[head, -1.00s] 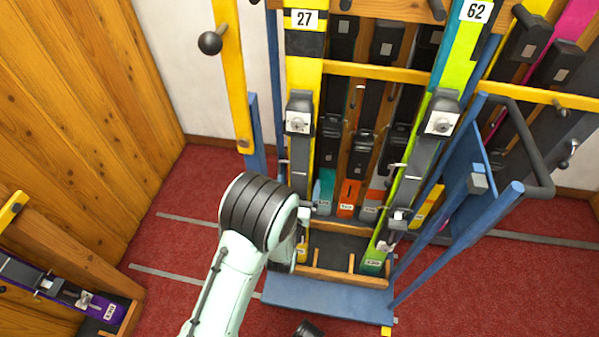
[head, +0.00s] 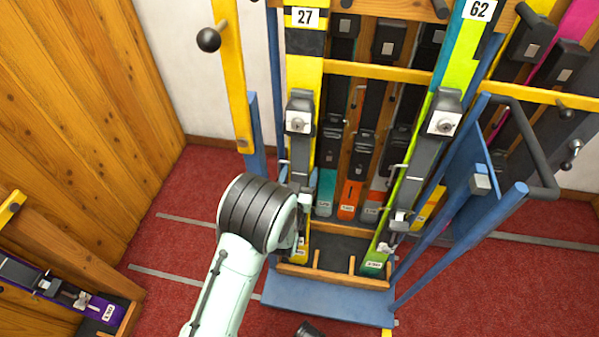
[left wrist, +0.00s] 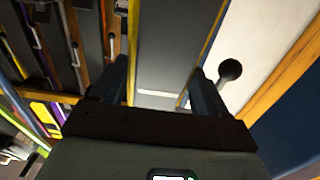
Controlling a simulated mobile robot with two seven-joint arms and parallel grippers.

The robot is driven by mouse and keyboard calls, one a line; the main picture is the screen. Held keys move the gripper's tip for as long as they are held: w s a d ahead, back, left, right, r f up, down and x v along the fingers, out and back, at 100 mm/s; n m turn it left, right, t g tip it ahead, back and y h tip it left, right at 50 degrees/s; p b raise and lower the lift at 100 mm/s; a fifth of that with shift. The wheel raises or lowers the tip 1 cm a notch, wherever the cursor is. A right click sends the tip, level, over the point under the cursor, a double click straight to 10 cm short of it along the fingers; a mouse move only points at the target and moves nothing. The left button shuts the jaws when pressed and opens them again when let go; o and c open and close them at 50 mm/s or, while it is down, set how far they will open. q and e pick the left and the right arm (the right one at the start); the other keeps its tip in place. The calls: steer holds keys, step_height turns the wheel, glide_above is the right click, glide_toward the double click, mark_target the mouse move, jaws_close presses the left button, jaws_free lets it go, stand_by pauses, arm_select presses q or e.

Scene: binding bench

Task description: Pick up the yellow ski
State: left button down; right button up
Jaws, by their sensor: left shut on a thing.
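The yellow ski (head: 304,72), with the number 27 near its top, stands upright at the left of the blue rack. Its grey binding is in the middle, and its lower end is partly hidden by my left wrist. My left gripper (left wrist: 161,68) is shut on it. In the left wrist view, the dark ski body with yellow edges (left wrist: 133,40) runs between the two fingers. In the head view my wrist hides most of the gripper, which is at the ski's lower part.
A green ski (head: 457,75) numbered 62 stands in the rack to the right. Several more skis stand behind. The blue rack base (head: 325,300) lies below, with wooden dividers. A purple ski (head: 102,309) lies in a wooden holder at lower left. Red carpet (head: 180,245) is clear at left.

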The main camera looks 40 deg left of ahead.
mark_target(299, 166)
arm_select(q)
steer(key=shift+r, duration=0.25)
arm_select(e)
steer(key=shift+w, duration=0.1)
arm_select(q)
steer(key=shift+r, duration=0.35)
step_height(299, 166, up, 3)
steer(key=shift+f+p, duration=0.15)
steer(key=shift+p, duration=0.6)
step_height(299, 166, up, 16)
steer(key=p, duration=0.6)
steer(key=shift+w+r, duration=0.1)
steer(key=shift+r, duration=0.1)
arm_select(e)
steer(key=s+a+r+g+y, duration=0.1)
steer(key=s+a+r+g, duration=0.1)
steer(key=s+a+r, duration=0.3)
steer(key=s+r, duration=0.3)
steer(key=r, duration=0.1)
steer(key=shift+s+a+r+n+g, duration=0.15)
steer(key=shift+r+n+g, duration=0.15)
steer(key=shift+n, duration=0.1)
steer(key=shift+f, duration=0.1)
